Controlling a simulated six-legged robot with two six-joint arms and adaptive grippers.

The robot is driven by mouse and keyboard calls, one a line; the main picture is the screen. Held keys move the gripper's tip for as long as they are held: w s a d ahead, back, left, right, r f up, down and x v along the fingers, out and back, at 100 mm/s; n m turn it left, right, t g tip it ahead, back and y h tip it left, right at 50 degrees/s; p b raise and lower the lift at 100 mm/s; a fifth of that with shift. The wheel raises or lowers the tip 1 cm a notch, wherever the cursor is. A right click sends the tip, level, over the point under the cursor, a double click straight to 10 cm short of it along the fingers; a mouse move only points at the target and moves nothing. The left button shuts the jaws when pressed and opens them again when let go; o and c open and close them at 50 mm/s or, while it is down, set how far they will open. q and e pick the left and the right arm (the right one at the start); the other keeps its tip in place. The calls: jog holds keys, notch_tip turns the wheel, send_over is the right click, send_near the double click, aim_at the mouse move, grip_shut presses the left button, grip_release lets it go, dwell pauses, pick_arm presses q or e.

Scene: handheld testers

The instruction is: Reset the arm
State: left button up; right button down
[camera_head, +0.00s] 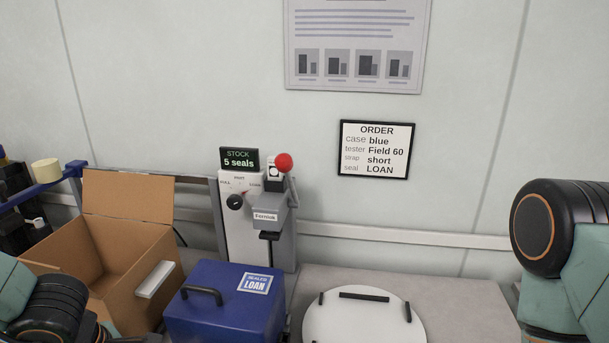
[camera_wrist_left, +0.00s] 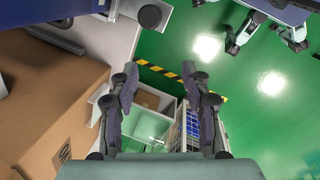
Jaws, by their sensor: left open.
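My left gripper (camera_wrist_left: 160,72) is open and empty in the left wrist view, with green floor beyond its two fingers. In the head view my left arm comes in at the bottom left corner, in front of the cardboard box, and its fingers do not show. My right arm stands at the right edge of the head view; its gripper is out of frame. A closed blue case (camera_head: 224,305) with a black handle and a "SEALED LOAN" label sits at the front, below the sealing press (camera_head: 268,218) with a red-knobbed lever (camera_head: 284,163).
An open cardboard box (camera_head: 120,262) stands left of the case and also shows in the left wrist view (camera_wrist_left: 45,105). A round white plate (camera_head: 350,323) with black stops lies right of it. An order card (camera_head: 375,150) hangs on the wall. The bench at right is clear.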

pick_arm(q)
jog(key=s+d+f+m+g+b, duration=0.1)
jog(key=s+d+f+m, duration=0.3)
jog(key=s+f+m, duration=0.4)
jog(key=s+d+f+m+b, duration=0.2)
jog(key=s+d+f+m, duration=0.3)
jog(key=m, duration=0.8)
jog(key=s+f, duration=0.3)
jog(key=f, duration=0.1)
jog(key=shift+f+g, duration=0.4)
